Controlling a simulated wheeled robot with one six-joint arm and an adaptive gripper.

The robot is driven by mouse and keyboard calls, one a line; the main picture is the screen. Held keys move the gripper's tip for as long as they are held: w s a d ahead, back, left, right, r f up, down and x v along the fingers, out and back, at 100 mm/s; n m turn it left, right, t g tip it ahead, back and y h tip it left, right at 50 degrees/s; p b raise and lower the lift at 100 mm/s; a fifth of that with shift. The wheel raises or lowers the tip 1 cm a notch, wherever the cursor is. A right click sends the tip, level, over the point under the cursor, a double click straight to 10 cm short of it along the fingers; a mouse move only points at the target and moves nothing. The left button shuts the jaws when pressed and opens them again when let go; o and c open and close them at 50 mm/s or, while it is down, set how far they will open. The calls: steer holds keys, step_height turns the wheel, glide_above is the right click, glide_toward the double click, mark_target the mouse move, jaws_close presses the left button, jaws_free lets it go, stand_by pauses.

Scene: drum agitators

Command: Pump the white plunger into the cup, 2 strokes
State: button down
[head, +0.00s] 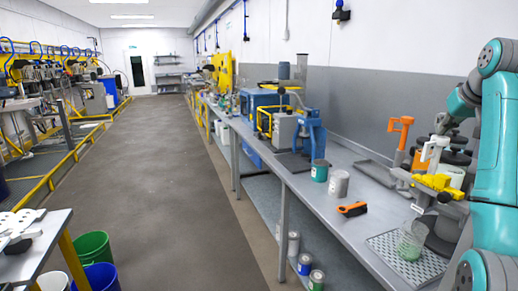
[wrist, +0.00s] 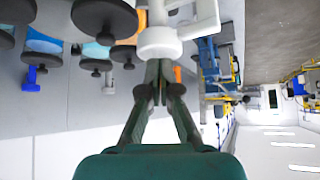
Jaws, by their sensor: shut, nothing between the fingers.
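The white plunger (head: 433,150) stands upright above a yellow pump fitting (head: 437,183) at the right of the bench in the head view. A clear cup with some green in it (head: 411,243) sits on the perforated tray below the fitting. In the wrist view, which is upside down, the white plunger's round top (wrist: 159,42) shows at the fingertips. My gripper (wrist: 160,72) is shut and empty, with its tips at or just above that top; I cannot tell whether they touch. In the head view my teal arm and other parts obscure the area behind the plunger.
An orange plunger (head: 401,130) stands just behind the white one. Dark round lids (wrist: 104,18) crowd one side in the wrist view. The perforated tray (head: 383,243) lies on the bench.

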mark_target(445, 139)
steer(key=shift+f, duration=2.4)
steer(key=shift+r, duration=3.1)
steer(key=shift+f, duration=0.15)
steer(key=shift+f, duration=2.95)
steer(key=shift+r, duration=3.1)
